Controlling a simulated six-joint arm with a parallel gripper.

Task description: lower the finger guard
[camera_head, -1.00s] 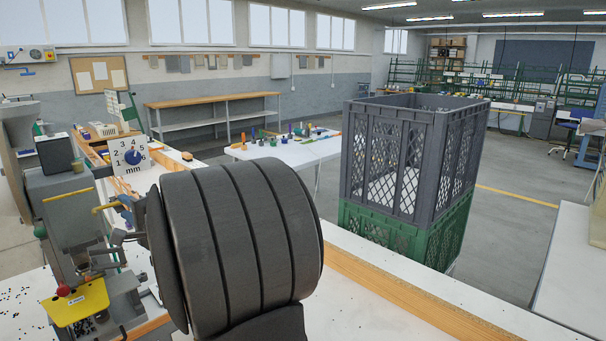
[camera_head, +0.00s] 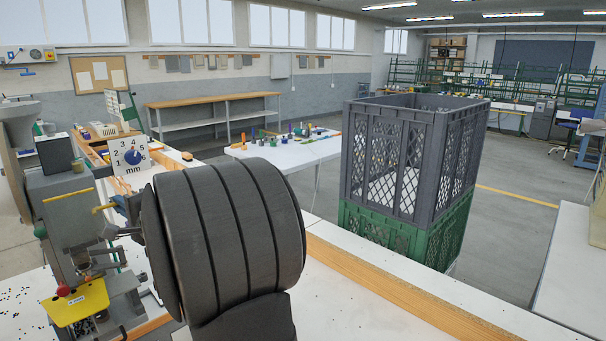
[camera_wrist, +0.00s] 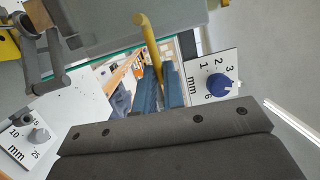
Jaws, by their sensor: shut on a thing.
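The eyelet press (camera_head: 68,205) stands at the left of the head view. A yellow handle (camera_head: 103,208) sticks out from its front. In the wrist view the handle (camera_wrist: 150,40) runs down between the blue fingers of my gripper (camera_wrist: 160,90), which is shut on it. A clear pane with a green edge (camera_wrist: 115,54), apparently the finger guard, lies beside the handle; how it joins the handle is unclear. In the head view my gripper (camera_head: 124,207) is partly hidden by my wide dark wrist. The guard pane is hard to make out there.
A white mm dial with a blue knob (camera_head: 130,156) stands just behind my gripper. A second dial with a grey knob (camera_wrist: 38,135) shows in the wrist view. A yellow plate (camera_head: 80,303) sits low on the press. Stacked crates (camera_head: 400,160) stand to the right.

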